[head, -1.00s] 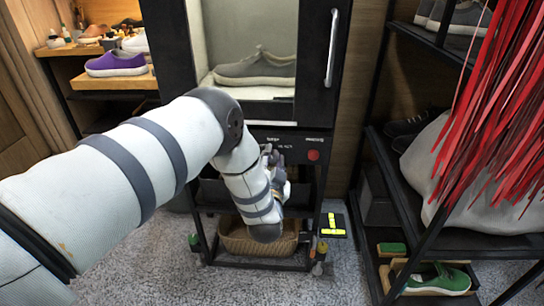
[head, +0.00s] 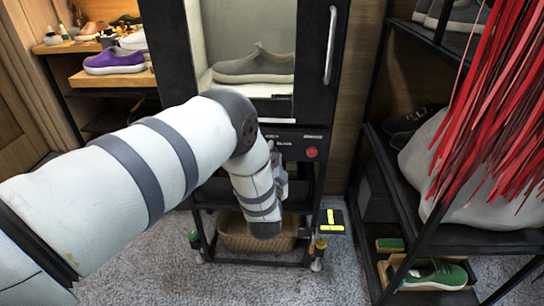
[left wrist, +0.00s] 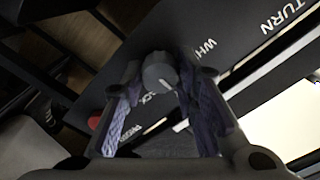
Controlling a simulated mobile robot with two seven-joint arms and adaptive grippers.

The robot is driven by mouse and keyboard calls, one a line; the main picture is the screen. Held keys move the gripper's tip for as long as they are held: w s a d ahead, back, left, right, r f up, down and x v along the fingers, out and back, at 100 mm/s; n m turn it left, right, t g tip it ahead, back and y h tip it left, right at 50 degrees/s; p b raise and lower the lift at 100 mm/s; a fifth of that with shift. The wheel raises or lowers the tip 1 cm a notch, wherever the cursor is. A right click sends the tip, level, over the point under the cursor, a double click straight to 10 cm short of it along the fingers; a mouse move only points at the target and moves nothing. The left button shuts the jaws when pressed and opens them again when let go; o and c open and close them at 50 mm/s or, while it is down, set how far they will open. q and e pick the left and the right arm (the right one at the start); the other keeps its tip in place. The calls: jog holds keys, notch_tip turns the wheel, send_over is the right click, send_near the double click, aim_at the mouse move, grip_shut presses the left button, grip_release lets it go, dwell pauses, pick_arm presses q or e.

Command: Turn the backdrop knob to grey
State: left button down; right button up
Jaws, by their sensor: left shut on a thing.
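The backdrop knob (left wrist: 158,68) is a round grey knob with a pale pointer line, on the black control panel (head: 290,136) under the photo booth. In the left wrist view it sits between the fingertips of my left gripper (left wrist: 160,88), which is shut on it. Parts of labels show around it, "WH..." on one side and "...CK" on the other. The full dial and a grey label cannot be made out. In the head view my left forearm hides the knob and most of the gripper. My right gripper is not in view.
A red button (head: 312,152) sits on the panel right of my arm. Above, a grey shoe (head: 254,66) stands in the lit booth with a vertical door handle (head: 330,46). A wicker basket (head: 258,236) stands below. A black shelf rack (head: 420,228) flanks the right.

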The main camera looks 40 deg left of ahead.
pick_arm(q)
jog(key=c, duration=1.3)
grip_release()
jog(key=shift+s, duration=0.1)
jog(key=v, duration=1.2)
jog(key=shift+f, duration=0.1)
